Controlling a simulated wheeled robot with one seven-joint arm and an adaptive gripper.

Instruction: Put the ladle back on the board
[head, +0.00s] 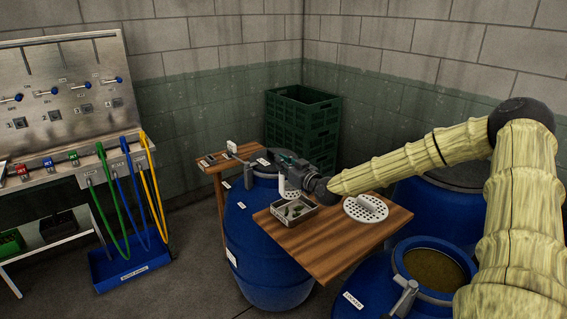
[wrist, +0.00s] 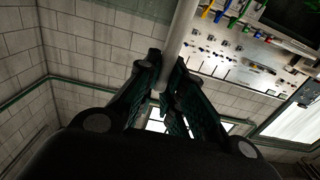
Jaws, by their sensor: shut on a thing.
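My gripper (head: 282,160) is shut on a pale grey rod (wrist: 183,35), which looks like the ladle's handle. In the wrist view the fingers (wrist: 163,85) close around the rod, which runs out of the top edge. In the head view a pale piece (head: 284,185) shows just below the gripper, at the far edge of the wooden board (head: 335,250). I cannot tell whether it is part of the ladle or touches the board. The ladle's bowl is not clear in either view.
On the board are a metal tray (head: 276,221) with small green things and a white perforated disc (head: 366,208). Blue barrels (head: 265,270) stand below and around it; one holds brown content (head: 436,268). Green crates (head: 303,115) stand behind. A metal panel (head: 70,95) with hoses is at left.

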